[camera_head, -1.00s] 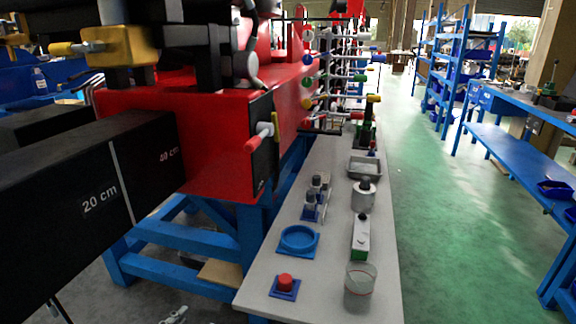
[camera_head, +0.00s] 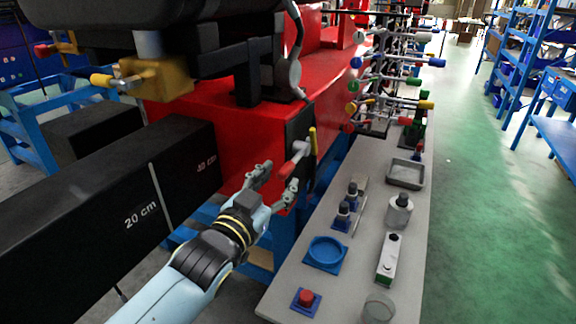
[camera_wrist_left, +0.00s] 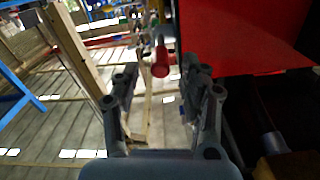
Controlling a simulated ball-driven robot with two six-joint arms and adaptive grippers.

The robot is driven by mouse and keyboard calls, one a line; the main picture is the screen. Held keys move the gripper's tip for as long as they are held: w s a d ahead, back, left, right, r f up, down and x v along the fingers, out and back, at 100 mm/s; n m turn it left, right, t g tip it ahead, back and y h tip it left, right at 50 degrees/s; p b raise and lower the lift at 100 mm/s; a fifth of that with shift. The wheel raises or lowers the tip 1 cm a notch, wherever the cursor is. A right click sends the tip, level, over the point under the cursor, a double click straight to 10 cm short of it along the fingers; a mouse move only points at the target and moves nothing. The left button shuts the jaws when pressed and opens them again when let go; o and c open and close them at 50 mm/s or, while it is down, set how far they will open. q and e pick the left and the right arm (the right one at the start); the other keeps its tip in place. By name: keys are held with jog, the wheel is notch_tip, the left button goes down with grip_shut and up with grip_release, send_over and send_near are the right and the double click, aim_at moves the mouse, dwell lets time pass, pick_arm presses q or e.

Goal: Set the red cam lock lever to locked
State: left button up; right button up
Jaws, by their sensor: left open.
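The red cam lock lever (camera_head: 291,166) has a red grip and a grey pivot. It sits on a black plate (camera_head: 306,181) on the end of the red machine body, beside a yellow strip. The lever slants down to the left from its pivot. My left gripper (camera_head: 277,179) is open, with its fingers close to the red grip. In the left wrist view the red grip (camera_wrist_left: 160,66) shows beyond and between the open fingers (camera_wrist_left: 165,88). I cannot tell whether they touch it. My right gripper is not in view.
A grey bench (camera_head: 345,290) at right holds a blue ring (camera_head: 325,252), a red button (camera_head: 305,298), a clear cup (camera_head: 378,308) and a metal tray (camera_head: 406,174). A long black beam (camera_head: 115,215) lies left. Colored-knob levers (camera_head: 395,85) stand behind. A green aisle is open at right.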

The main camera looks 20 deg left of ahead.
aim_at(287, 167)
pick_arm(q)
jog(key=shift+w+d, duration=0.1)
jog(key=shift+w, duration=2.3)
jog(key=shift+c, duration=0.3)
grip_shut()
